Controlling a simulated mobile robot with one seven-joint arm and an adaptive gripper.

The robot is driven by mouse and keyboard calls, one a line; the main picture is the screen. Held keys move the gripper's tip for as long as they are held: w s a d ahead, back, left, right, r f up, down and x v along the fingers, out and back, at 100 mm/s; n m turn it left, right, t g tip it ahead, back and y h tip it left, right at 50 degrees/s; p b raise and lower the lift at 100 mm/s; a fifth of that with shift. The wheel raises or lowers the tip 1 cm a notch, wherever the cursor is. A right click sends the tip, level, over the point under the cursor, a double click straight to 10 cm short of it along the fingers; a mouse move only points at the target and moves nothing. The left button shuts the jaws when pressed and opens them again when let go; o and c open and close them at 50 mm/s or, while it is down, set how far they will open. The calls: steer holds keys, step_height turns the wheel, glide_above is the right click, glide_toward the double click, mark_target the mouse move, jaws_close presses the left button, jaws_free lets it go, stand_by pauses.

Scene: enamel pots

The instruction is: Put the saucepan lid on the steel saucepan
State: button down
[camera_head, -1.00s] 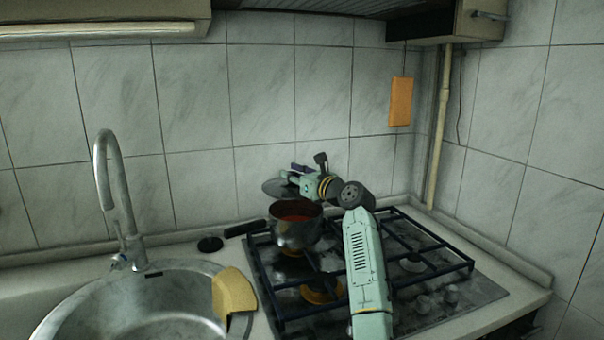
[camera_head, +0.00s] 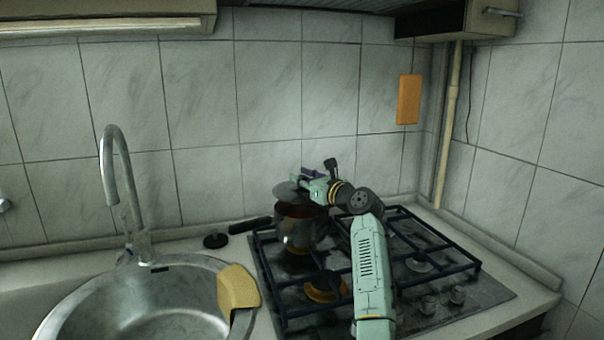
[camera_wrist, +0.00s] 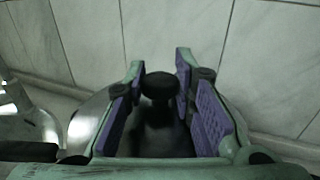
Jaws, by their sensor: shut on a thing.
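The steel saucepan (camera_head: 297,237) stands on the hob's back left, its dark handle (camera_head: 250,225) pointing left. Reddish contents show inside it. The saucepan lid (camera_head: 287,193), a grey disc, is above the pan's far left rim and looks tilted. A gap shows between lid and pan. My gripper (camera_head: 308,177) is shut on the lid by its dark knob (camera_wrist: 160,86), between the purple finger pads in the wrist view. The lid's grey edge (camera_wrist: 88,122) shows left of the fingers there. The pan is not clearly seen in the wrist view.
The hob's dark grate (camera_head: 432,240) lies around and below my arm. A sink (camera_head: 150,315) with a tall tap (camera_head: 112,175) is at left, a yellow cloth-like thing (camera_head: 237,288) on its rim. A small black round thing (camera_head: 215,241) lies left of the pan handle. The tiled wall is close behind.

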mark_target(302, 192)
steer(key=shift+f, duration=2.2)
steer(key=shift+f, duration=0.1)
steer(key=c, duration=1.3)
jaws_free()
